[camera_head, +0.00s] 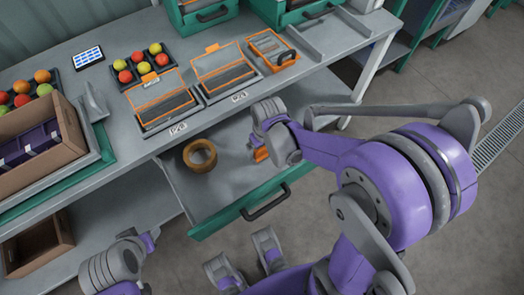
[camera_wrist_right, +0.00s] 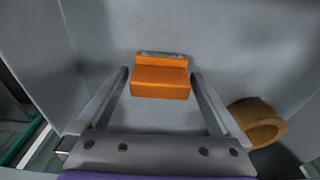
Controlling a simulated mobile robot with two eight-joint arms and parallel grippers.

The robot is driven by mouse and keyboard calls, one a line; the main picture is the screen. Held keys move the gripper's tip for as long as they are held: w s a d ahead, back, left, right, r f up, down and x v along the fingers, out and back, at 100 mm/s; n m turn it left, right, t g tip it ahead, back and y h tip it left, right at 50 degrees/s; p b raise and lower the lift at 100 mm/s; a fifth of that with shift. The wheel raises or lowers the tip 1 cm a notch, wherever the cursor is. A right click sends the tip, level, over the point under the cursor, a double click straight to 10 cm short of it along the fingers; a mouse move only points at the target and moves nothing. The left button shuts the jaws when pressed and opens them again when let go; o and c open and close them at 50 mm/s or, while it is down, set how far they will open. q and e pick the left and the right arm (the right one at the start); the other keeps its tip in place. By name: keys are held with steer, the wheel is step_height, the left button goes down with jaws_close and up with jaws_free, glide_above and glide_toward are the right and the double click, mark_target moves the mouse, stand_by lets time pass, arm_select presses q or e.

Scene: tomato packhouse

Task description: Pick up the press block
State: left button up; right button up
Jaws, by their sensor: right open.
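The press block, an orange block with a grey strip along its far top edge, lies in the open drawer (camera_head: 225,205). In the right wrist view the press block (camera_wrist_right: 160,84) sits between the fingertips of my open right gripper (camera_wrist_right: 159,76), with a finger on each side. I cannot tell whether either finger touches it. In the head view only a small orange part of the press block (camera_head: 261,154) shows below my right wrist, which hides the rest and the fingers. Parts of my left arm show at the lower left, but no left fingers are visible.
A tan ring-shaped roll (camera_head: 200,156) lies in the drawer left of the block; it also shows in the wrist view (camera_wrist_right: 256,122). The drawer has a dark front handle (camera_head: 265,203). The bench above carries orange-framed trays (camera_head: 225,71), tomato trays and a cardboard box (camera_head: 66,128).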

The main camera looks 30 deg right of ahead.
steer(key=shift+f, duration=0.1)
steer(key=shift+c, duration=0.2)
steer(key=c, duration=1.2)
step_height(320, 180, up, 10)
steer(key=shift+r+p, duration=0.1)
steer(key=shift+p, duration=1)
